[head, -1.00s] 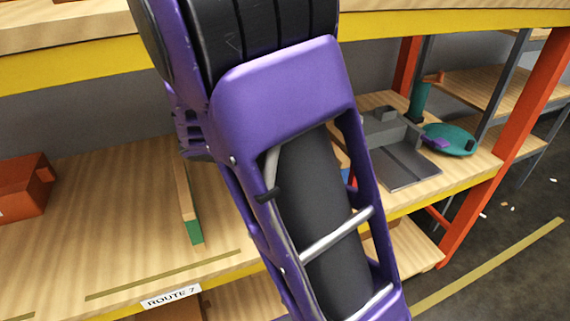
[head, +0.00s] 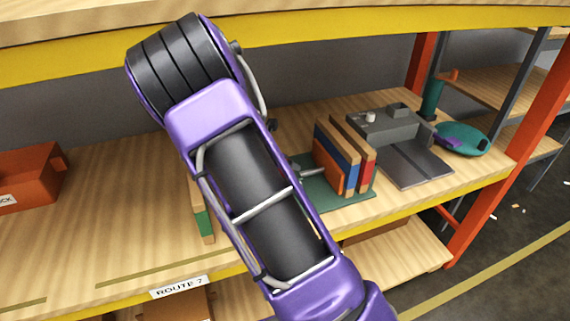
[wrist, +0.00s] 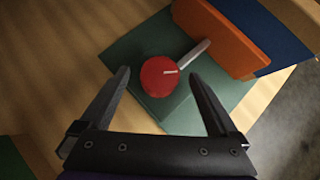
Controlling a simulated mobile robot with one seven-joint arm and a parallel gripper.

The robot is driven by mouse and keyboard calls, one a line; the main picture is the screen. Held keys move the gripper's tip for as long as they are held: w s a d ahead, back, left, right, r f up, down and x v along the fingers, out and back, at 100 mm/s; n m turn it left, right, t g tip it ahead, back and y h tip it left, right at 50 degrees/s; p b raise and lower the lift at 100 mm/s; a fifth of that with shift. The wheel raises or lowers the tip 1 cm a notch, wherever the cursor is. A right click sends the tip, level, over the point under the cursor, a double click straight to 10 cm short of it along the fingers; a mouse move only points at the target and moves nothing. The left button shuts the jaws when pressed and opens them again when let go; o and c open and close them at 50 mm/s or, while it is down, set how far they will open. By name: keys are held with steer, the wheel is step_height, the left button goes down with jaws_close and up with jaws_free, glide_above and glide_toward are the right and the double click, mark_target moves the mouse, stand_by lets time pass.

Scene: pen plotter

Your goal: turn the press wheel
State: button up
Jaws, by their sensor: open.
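The press wheel (wrist: 160,77) is a red disc with a pale mark, seen in the wrist view. A grey screw rod (wrist: 194,54) runs from it towards an orange plate (wrist: 214,38). They sit over a dark green base (wrist: 125,50), which shows in the head view too (head: 353,196). My gripper (wrist: 160,74) is open. Its fingers appear on either side of the wheel in the wrist picture, with gaps on both sides. I cannot tell the height between them. My arm hides the wheel and my gripper in the head view.
Blue (head: 337,150) and red (head: 368,165) boards stand beside the orange plate. A grey tray (head: 415,165) and a teal disc (head: 465,138) are to the right. An orange-red box (head: 30,175) is at left. A yellow-edged shelf (head: 300,40) overhangs. Bare wood lies at left.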

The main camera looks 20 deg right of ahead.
steer(key=shift+x, duration=1.35)
steer(key=c, duration=1.4)
steer(key=shift+o, duration=0.2)
steer(key=shift+m, duration=0.3)
